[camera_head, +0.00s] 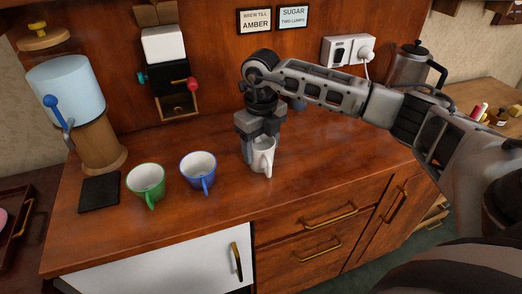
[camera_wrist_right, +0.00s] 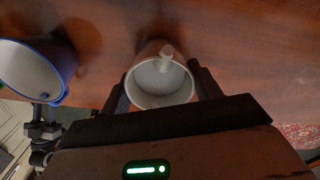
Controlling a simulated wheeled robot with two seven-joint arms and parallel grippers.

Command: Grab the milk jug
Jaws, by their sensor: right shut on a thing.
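The milk jug (camera_head: 264,158) is a small white jug with a handle, upright on the wooden counter or just above it; I cannot tell which. My right gripper (camera_head: 260,146) comes down from above and is shut on it. In the right wrist view the jug (camera_wrist_right: 160,84) sits between the two dark fingers, its open mouth facing the camera and looking empty. A grey jointed part (camera_wrist_right: 42,130) at the lower left of that view seems to be of my left arm; its fingers cannot be made out.
A blue cup (camera_head: 199,169) and a green cup (camera_head: 147,180) stand left of the jug. A black mat (camera_head: 100,193), a dispenser with a blue lever (camera_head: 66,88) and a kettle (camera_head: 408,66) are farther off. The counter's front right is clear.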

